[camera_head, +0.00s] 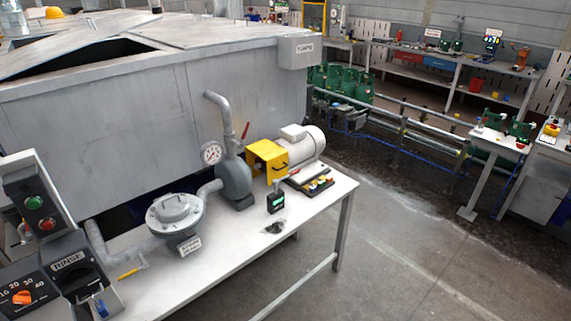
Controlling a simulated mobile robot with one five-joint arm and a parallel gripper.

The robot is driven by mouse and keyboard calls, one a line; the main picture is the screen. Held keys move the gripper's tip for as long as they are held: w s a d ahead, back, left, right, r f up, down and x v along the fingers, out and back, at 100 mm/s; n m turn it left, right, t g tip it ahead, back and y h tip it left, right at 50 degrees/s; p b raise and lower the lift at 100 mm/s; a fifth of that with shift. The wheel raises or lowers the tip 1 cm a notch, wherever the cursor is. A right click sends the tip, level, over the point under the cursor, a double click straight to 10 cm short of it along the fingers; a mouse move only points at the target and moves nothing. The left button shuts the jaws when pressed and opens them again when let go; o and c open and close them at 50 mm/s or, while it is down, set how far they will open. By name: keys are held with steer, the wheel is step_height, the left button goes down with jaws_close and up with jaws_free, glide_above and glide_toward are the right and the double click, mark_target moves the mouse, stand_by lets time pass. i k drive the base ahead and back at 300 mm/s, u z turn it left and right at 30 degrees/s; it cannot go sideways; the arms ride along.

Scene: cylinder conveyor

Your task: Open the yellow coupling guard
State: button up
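The yellow coupling guard (267,157) is a box-shaped cover on the white bench. It sits between the grey pump (235,178) on its left and the pale motor (303,143) on its right. A dark curved piece, perhaps a handle, shows on its right front side. The guard appears to be down over the coupling, and the coupling itself is hidden. My gripper does not show in the head view.
The white bench (220,264) also holds a round strainer housing (175,211), a pressure gauge (212,153), a small black device (276,200) and a row of coloured buttons. A control panel (40,240) stands at left. A grey tank (140,120) rises behind. Floor at right is clear.

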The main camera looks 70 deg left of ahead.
mark_target(277, 158)
steer(key=u, duration=3.35)
steer(key=i, duration=2)
